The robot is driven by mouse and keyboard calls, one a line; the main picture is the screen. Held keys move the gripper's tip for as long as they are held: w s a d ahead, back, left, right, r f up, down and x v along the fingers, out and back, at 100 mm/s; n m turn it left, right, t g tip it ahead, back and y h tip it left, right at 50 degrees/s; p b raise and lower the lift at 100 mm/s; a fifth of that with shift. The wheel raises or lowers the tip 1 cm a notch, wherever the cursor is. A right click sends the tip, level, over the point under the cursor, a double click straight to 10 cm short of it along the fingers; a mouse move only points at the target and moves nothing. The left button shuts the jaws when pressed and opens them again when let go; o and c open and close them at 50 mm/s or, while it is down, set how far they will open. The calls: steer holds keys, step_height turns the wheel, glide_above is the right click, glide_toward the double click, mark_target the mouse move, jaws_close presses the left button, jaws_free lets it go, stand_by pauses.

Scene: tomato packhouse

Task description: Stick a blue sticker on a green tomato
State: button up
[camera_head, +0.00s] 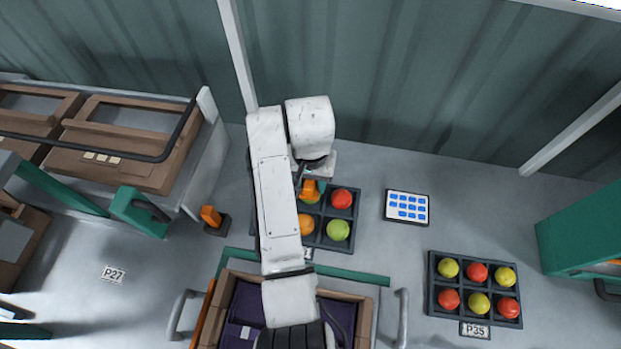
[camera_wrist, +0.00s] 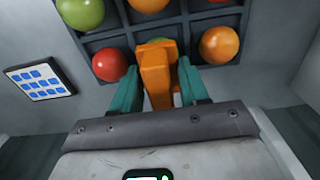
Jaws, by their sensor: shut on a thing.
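My gripper (camera_wrist: 159,70) is shut on an orange sticker tool (camera_wrist: 155,77), which also shows in the head view (camera_head: 309,187). The tool's far end is over or against a green tomato (camera_wrist: 180,44) in the middle cell of the tray's back row; I cannot tell whether they touch. The tool covers most of that tomato, and no blue sticker shows on it. A second green tomato (camera_head: 338,230) sits at the tray's front right. A sheet of blue stickers (camera_head: 407,207) lies to the right of the tray; it also shows in the wrist view (camera_wrist: 39,78).
The dark tray (camera_head: 323,213) also holds a red tomato (camera_head: 342,199) and orange ones (camera_head: 304,225). Another tray (camera_head: 431,283) with red and yellowish tomatoes stands at right. An orange item (camera_head: 211,215) on a dark base stands at left. Floor around the sheet is clear.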

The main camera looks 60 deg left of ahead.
steer(key=shift+f, duration=0.4)
stand_by(1.7)
step_height(320, 180, up, 5)
steer(key=p, duration=0.4)
steer(key=shift+p, duration=0.3)
steer(key=shift+r, duration=1.1)
steer(key=shift+s, duration=0.1)
